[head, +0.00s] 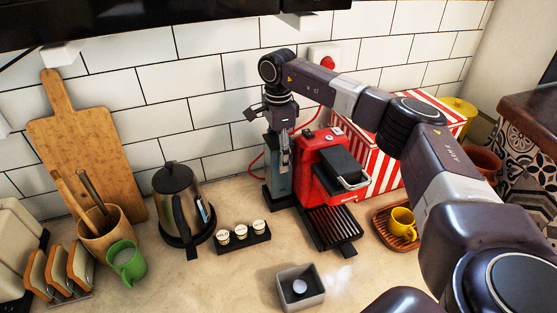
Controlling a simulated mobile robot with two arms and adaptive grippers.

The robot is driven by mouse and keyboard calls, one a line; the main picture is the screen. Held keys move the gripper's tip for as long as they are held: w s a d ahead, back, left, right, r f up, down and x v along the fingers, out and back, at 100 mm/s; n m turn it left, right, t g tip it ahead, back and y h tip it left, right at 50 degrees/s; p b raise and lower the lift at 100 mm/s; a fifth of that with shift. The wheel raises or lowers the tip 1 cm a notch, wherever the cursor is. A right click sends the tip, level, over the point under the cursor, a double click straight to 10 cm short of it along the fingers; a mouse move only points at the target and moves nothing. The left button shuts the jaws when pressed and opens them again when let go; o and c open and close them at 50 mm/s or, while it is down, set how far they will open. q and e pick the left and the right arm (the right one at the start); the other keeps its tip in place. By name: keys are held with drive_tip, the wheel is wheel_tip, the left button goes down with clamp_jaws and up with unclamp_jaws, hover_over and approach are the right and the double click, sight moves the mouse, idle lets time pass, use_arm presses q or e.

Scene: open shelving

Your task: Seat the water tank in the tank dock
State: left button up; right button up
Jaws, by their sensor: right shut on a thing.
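The water tank (271,168) is a tall blue-grey box at the left side of the red coffee machine (323,160). It looks upright. My right gripper (284,158) comes down from above and is shut on it, hiding part of its top and side. The tank dock (277,198) is the dark base beside the machine, directly below the tank. Whether the tank touches the dock or sits fully in it, I cannot tell from this angle. My left gripper is out of view.
A kettle (178,205) and a black holder with several capsules (243,238) stand left of the machine. A red-striped box (376,165) stands behind it. A yellow cup (402,222) is on a tray at right, and a grey square container (300,289) is in front.

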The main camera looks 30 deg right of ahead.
wheel_tip(320, 180, down, 3)
drive_tip(key=shift+r+p, duration=0.2)
drive_tip(key=shift+p, duration=0.35)
drive_tip(key=shift+f, duration=0.2)
drive_tip(key=o, duration=1.7)
drive_tip(key=shift+s, duration=0.1)
